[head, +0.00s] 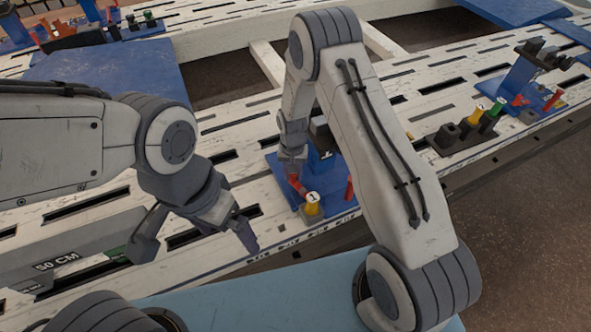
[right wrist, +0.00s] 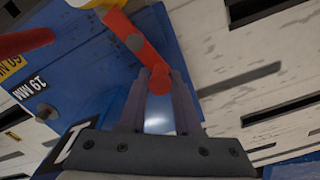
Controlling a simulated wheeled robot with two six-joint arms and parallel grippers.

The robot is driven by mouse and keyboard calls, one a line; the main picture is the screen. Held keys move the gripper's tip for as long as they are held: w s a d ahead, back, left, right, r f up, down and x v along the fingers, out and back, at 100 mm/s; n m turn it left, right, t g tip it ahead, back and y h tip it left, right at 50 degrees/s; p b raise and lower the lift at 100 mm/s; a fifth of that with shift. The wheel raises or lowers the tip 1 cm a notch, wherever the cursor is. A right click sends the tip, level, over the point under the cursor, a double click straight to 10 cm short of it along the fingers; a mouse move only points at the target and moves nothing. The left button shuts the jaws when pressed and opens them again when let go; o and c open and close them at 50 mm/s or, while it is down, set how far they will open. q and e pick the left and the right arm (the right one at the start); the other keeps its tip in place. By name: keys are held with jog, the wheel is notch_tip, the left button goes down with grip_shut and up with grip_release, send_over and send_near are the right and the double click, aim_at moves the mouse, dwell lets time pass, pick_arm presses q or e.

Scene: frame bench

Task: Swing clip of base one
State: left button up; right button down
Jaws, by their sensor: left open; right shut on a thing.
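Base one is a blue base (head: 343,206) on the slotted white bench. In the right wrist view the red clip (right wrist: 146,42) runs up from between the fingertips (right wrist: 158,88) towards a yellow part at the top edge. The blue plate (right wrist: 80,65) lies below. My left gripper (head: 197,240) is open and empty, left of base one. My right arm hides part of the base.
A dark block (head: 464,135) with yellow and green cylinders stands at the right, near another blue fixture (head: 510,80). A grey "50 CM" bar (head: 75,258) lies at the left. Blue plates lie farther back. The bench has open gaps and slots.

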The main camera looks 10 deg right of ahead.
jog(key=n, duration=0.1)
jog(key=a+n+p, duration=0.1)
jog(key=shift+s+r+n, duration=0.15)
jog(key=shift+s+n, duration=0.25)
jog(key=n+p, duration=0.1)
jog(key=s+a+n+p, duration=0.1)
jog(key=n, duration=0.1)
jog(key=shift+s+n, duration=0.1)
jog(key=shift+n, duration=0.2)
jog(key=n, duration=0.1)
jog(key=s+n, duration=0.1)
jog(key=n+p, duration=0.1)
jog(key=shift+s+a, duration=0.15)
jog(key=shift+a, duration=0.1)
jog(key=shift+s+n+p, duration=0.3)
jog(key=shift+n, duration=0.5)
jog(key=shift+s+n+p, duration=0.25)
jog(key=shift+s+n, duration=0.05)
jog(key=shift+n, duration=0.5)
jog(key=shift+s, duration=0.1)
jog(key=c, duration=0.6)
grip_release()
